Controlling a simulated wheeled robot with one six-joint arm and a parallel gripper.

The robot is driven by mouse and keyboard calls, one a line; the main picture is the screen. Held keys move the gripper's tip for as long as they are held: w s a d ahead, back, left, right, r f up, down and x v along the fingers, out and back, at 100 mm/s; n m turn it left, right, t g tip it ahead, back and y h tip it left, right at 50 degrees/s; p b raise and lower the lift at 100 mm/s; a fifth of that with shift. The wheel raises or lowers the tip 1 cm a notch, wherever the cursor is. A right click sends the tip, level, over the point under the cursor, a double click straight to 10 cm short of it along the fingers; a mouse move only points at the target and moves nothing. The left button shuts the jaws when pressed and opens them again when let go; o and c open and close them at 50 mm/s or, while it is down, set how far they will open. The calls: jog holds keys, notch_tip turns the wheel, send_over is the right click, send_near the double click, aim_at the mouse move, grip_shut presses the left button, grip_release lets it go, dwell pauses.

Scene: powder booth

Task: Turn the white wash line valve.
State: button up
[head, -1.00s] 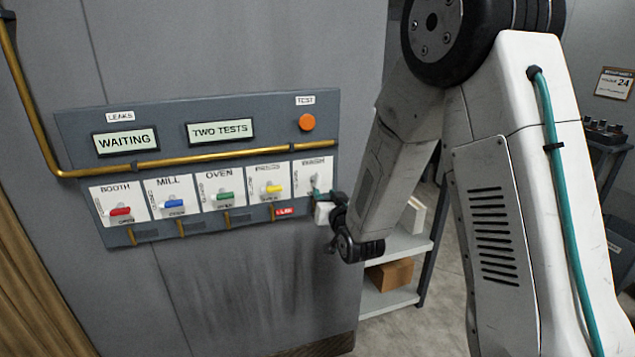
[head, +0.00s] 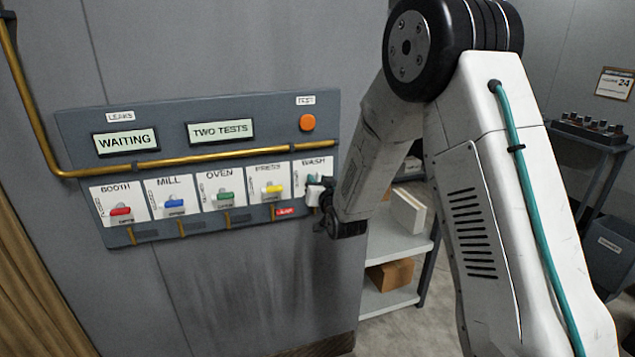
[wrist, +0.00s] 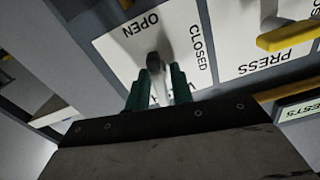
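The wash valve sits on a white plate marked WASH (head: 314,163) at the right end of the panel. My gripper (head: 314,188) is at this plate and hides most of its lever in the head view. In the wrist view, the white lever (wrist: 165,87) with its grey pivot (wrist: 154,62) lies between the two green fingertips of my gripper (wrist: 159,84). The words OPEN and CLOSED show upside down and sideways on the plate. I cannot tell whether the fingers press on the lever or stand just apart from it.
Booth red (head: 120,211), mill blue (head: 174,203), oven green (head: 225,196) and press yellow (head: 272,189) levers line up to the left; press also shows in the wrist view (wrist: 288,36). A brass pipe (head: 190,158) and an orange test button (head: 307,123) are above. Shelves (head: 405,245) stand right.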

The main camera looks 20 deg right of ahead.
grip_shut()
jog(key=shift+n, duration=1.1)
jog(key=shift+o, duration=1.8)
grip_release()
jog(key=shift+s, duration=0.1)
jog(key=s, duration=0.7)
jog(key=shift+s, duration=0.35)
jog(key=shift+f, duration=0.1)
